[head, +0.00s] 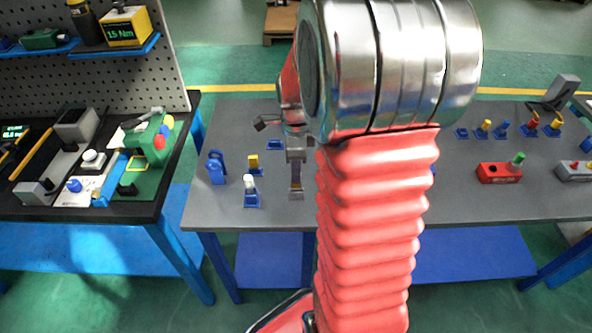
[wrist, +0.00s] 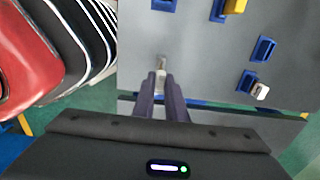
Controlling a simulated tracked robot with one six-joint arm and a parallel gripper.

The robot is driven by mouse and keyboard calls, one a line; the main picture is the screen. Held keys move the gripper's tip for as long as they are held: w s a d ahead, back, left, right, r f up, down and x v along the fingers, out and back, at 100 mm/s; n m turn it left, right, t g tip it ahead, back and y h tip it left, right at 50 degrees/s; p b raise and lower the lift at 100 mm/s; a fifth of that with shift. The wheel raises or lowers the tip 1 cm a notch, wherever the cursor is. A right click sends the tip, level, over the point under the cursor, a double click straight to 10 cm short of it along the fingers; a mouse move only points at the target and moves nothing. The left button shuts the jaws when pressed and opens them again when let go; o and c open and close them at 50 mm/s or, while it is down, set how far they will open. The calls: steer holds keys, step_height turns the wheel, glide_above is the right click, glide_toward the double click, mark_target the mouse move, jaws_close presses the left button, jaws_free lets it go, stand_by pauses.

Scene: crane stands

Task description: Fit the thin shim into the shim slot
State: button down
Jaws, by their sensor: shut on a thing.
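My gripper (head: 296,190) points down over the left part of the grey table, near its front side. In the wrist view its two dark fingers (wrist: 161,78) are close together, with a small pale thin piece (wrist: 161,63) at their tips. This looks like the thin shim; most of it is hidden between the fingers. I cannot tell whether it touches the table. Blue stands are beside the gripper: one with a yellow piece (head: 253,161), one with a white-topped piece (head: 250,184). I cannot tell which fixture holds the shim slot.
A taller blue piece (head: 217,168) stands at the table's left. Several blue stands with coloured pieces (head: 502,129) are at the right, with a red block (head: 498,173) near them. A black workbench (head: 150,208) is at the left. My red arm hides the table's middle.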

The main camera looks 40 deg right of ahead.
steer(key=shift+f, duration=2.05)
stand_by(0.8)
steer(key=c, duration=1.7)
jaws_free()
steer(key=shift+r, duration=0.1)
steer(key=shift+r, duration=2.4)
step_height(320, 180, up, 14)
steer(key=shift+f, duration=0.15)
